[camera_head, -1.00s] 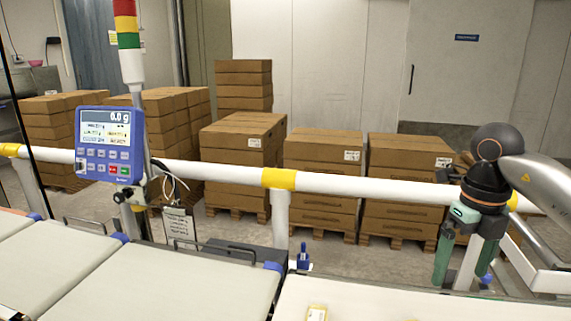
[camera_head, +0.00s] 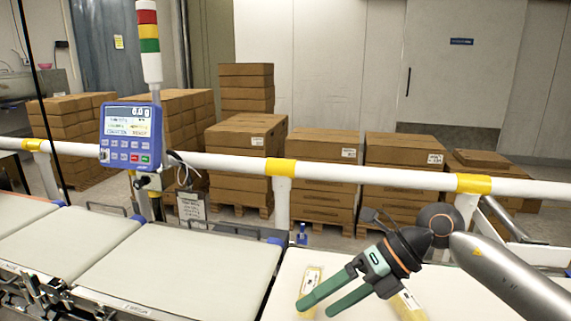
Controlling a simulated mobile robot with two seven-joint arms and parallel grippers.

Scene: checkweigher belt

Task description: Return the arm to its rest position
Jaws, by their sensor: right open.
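My right gripper (camera_head: 314,309) comes in from the lower right and points down and to the left over the white belt surface. Its two green fingers are apart, with nothing seen between them. My right arm (camera_head: 505,275) reaches from the right edge to it. A yellow and white pack (camera_head: 312,280) lies on the white surface behind the upper finger, partly hidden by it; I cannot tell whether they touch. Another yellowish pack (camera_head: 408,303) shows just below the gripper body, partly hidden. My left gripper is not in view.
Pale conveyor belts (camera_head: 180,268) run along the left and front. A blue weighing display (camera_head: 130,136) stands on a post beside a signal light (camera_head: 148,40). A white rail with yellow bands (camera_head: 375,174) crosses behind the belts. Stacked cartons (camera_head: 240,165) stand beyond it.

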